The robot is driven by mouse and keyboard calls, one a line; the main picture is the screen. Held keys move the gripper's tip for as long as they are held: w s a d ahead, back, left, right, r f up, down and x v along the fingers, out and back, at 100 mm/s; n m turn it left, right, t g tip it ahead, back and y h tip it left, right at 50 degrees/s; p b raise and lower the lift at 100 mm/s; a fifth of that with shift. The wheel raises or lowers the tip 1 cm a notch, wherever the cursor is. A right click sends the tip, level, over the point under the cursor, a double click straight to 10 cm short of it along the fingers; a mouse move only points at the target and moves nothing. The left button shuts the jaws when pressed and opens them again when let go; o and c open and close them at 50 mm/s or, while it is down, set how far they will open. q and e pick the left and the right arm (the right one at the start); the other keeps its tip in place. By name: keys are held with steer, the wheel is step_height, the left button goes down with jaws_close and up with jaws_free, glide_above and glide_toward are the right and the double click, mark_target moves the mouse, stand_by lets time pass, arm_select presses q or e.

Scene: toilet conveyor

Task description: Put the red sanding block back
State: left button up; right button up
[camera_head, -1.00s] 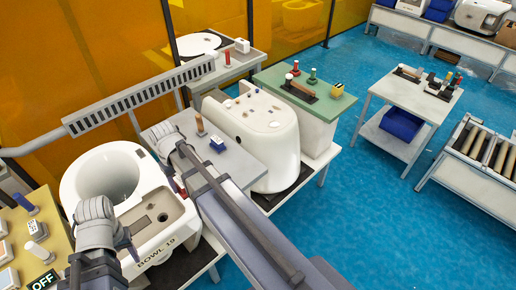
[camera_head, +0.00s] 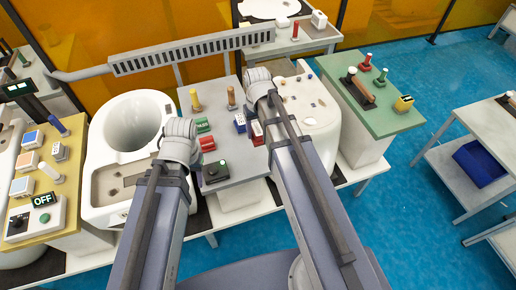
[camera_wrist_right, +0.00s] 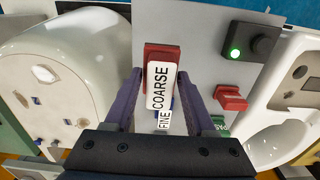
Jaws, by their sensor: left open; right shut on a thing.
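The red sanding block (camera_wrist_right: 149,52), with a white label reading COARSE, sits between the purple fingers of my right gripper (camera_wrist_right: 160,100) in the right wrist view. The gripper is shut on it. In the head view the red block (camera_head: 257,133) shows beside my right forearm, over or on the grey table panel (camera_head: 232,165). I cannot tell whether it touches the panel. A blue block (camera_head: 240,122) labelled FINE stands close beside it. My left gripper (camera_head: 194,163) is over the bowl's right edge by the grey panel, empty, its fingers mostly hidden by the wrist.
A black box with a green light (camera_head: 215,172), a red stamp (camera_head: 207,143) and a green stamp (camera_head: 203,125) stand on the panel. Two upright handles are behind them. The white bowl (camera_head: 120,150) is left; a white tank (camera_head: 312,120) and green table (camera_head: 385,118) are right.

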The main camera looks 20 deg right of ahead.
steer(key=shift+w+a+r, duration=0.25)
steer(key=shift+w+a, duration=0.6)
steer(key=shift+a, duration=0.25)
step_height(320, 180, down, 10)
steer(key=b, duration=0.9)
steer(key=shift+r+b, duration=0.1)
steer(key=shift+b, duration=0.2)
steer(key=shift+r, duration=0.15)
steer(key=o, duration=0.7)
steer(key=shift+f, duration=0.2)
steer(key=o, duration=0.5)
steer(key=shift+r, duration=0.15)
